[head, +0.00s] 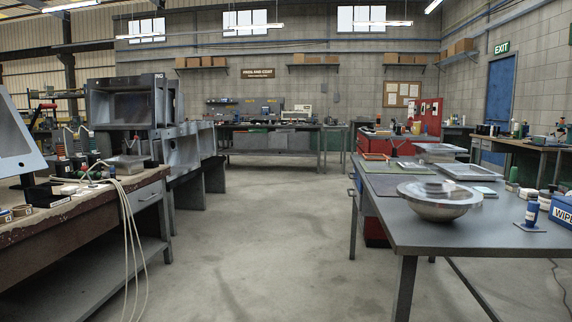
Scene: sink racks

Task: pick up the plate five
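I cannot tell which thing is plate five; no number can be read on any plate-like piece. Several flat pieces lie on the right grey table (520,222): a pale metal tray or plate (461,172), a dark flat mat or plate (398,186), and another grey flat piece (440,149) at the back. A shiny round metal bowl (438,210) stands near the table's front, with flat discs or lids in its mouth. On the left bench a grey flat metal piece (126,159) lies near the back. My gripper is not in view.
The left bench (60,225) holds tape rolls, a black box (48,195) and pale cables hanging over its edge. A blue bottle (532,208) and a blue wipes box (562,210) stand at the right table's edge. The concrete floor (265,240) between them is clear.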

